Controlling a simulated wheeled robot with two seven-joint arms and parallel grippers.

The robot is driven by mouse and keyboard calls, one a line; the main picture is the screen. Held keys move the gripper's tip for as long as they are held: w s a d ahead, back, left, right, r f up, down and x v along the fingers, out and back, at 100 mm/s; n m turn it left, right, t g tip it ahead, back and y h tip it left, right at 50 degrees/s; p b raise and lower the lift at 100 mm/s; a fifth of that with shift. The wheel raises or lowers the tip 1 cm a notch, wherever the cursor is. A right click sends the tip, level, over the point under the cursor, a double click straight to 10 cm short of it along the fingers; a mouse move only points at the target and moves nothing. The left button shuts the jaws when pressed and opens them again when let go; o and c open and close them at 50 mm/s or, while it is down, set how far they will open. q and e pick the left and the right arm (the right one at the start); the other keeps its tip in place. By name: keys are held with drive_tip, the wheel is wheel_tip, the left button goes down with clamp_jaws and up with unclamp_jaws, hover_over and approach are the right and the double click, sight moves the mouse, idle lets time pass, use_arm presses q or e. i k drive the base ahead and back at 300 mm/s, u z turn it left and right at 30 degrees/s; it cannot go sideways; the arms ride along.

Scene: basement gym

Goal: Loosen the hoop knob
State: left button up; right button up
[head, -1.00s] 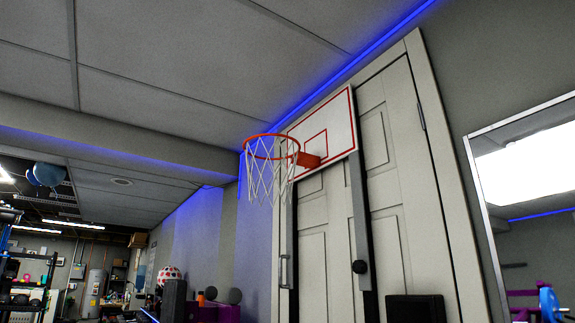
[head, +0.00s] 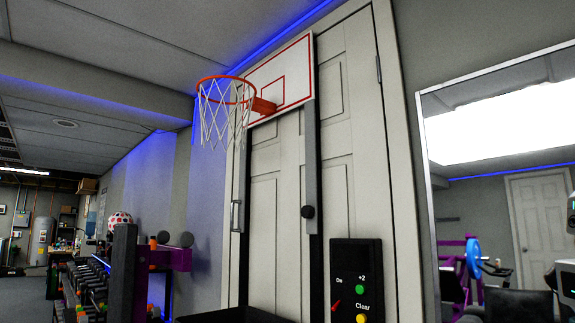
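The hoop knob (head: 308,212) is a small round black knob on the right-hand grey upright (head: 311,165) of the basketball hoop frame, in front of the white door. The orange hoop (head: 226,90) with its white net is above it to the left. It is fixed to a white, red-lined backboard (head: 281,80). Neither of my grippers shows in the head view.
A black control panel (head: 357,281) with green and yellow buttons and a red lever is right of the frame, below the knob. A large mirror (head: 502,185) stands to the right. A dumbbell rack (head: 124,270) and purple equipment are at the left. A dark tray edge shows at the bottom.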

sight(307, 212)
drive_tip(key=z, duration=0.35)
drive_tip(key=k, duration=0.3)
drive_tip(key=u, duration=1.3)
drive_tip(key=i, duration=1.15)
drive_tip(key=z, duration=0.1)
